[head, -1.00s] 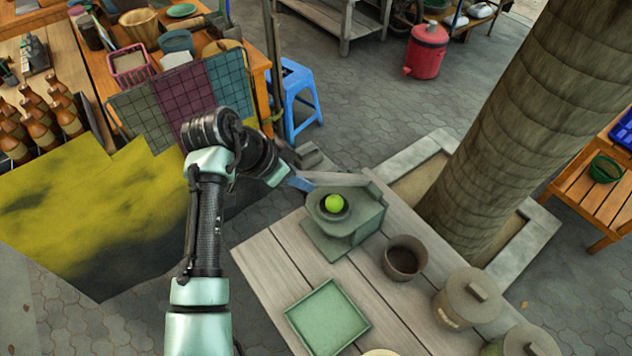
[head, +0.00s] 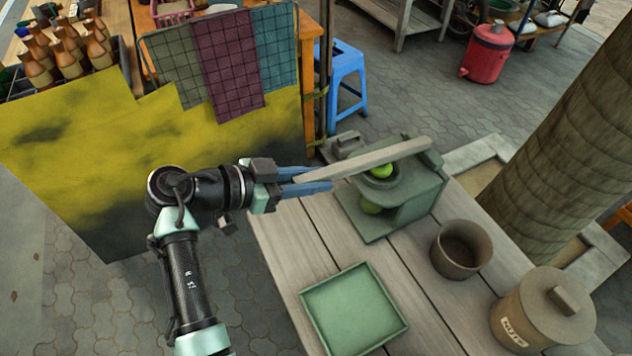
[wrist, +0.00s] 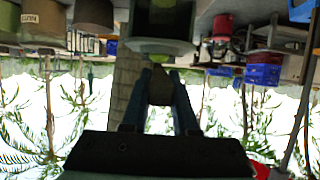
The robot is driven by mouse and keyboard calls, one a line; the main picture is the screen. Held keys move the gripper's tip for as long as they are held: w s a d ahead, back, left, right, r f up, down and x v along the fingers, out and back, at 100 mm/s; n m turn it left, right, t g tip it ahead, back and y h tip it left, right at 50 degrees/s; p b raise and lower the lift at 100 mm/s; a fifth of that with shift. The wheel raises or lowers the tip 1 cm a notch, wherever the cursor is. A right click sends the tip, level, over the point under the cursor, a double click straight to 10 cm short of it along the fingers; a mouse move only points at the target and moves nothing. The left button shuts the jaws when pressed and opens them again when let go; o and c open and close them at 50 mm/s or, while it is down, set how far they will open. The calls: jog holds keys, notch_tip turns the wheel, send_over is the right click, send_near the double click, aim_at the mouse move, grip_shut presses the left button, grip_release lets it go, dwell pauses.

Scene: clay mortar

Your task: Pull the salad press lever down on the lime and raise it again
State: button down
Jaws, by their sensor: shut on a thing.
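The green-grey salad press (head: 425,190) stands on the wooden table, with its pale lever (head: 375,157) reaching left from a pivot at its right side. The bright green lime (head: 381,171) sits in the press cup under the lever, its top partly covered by it. My gripper (head: 318,180) is shut on the lever's free left end. The wrist view shows the lever end (wrist: 160,84) between my blue fingers and the press (wrist: 160,46) beyond, upside down.
A green square tray (head: 352,308) lies in front of the press. A brown pot (head: 461,250) and a lidded nuts jar (head: 543,310) stand to the right. A small grey block (head: 348,143) is behind the press. A yellow-painted panel (head: 150,165) stands left of my arm.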

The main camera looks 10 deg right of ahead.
jog(key=shift+f+h+b, duration=0.5)
jog(key=shift+f+b, duration=0.85)
jog(key=shift+b, duration=0.05)
jog(key=c, duration=0.7)
grip_release()
jog(key=shift+f, duration=0.1)
jog(key=b+v, duration=0.1)
jog(key=v, duration=1.2)
jog(key=shift+s, duration=0.1)
